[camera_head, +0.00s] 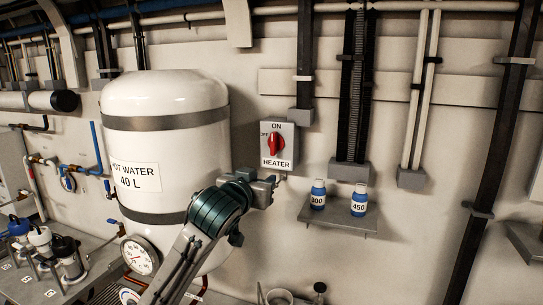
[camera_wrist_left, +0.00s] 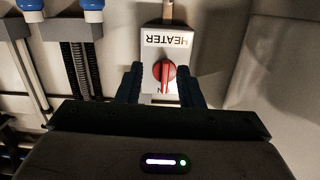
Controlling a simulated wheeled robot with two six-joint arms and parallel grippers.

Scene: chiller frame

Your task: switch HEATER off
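The HEATER switch box (camera_head: 279,158) is a light plate on the wall, right of the white tank. Its red knob (camera_head: 276,144) stands roughly upright, in line with the ON label above it; OFF is printed to its left. My left gripper (camera_head: 273,187) is just below the box in the head view. In the left wrist view, the box (camera_wrist_left: 167,42) appears upside down, and the red knob (camera_wrist_left: 164,73) shows between the two spread fingers of my left gripper (camera_wrist_left: 160,82). The fingers look apart from the knob. My right gripper is not in view.
The hot water tank (camera_head: 165,105) stands close left of the switch. A small wall shelf (camera_head: 338,220) with two blue bottles, 300 (camera_head: 318,194) and 450 (camera_head: 359,201), is to the lower right. Vertical cable ducts (camera_head: 352,85) run up the wall right of the box.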

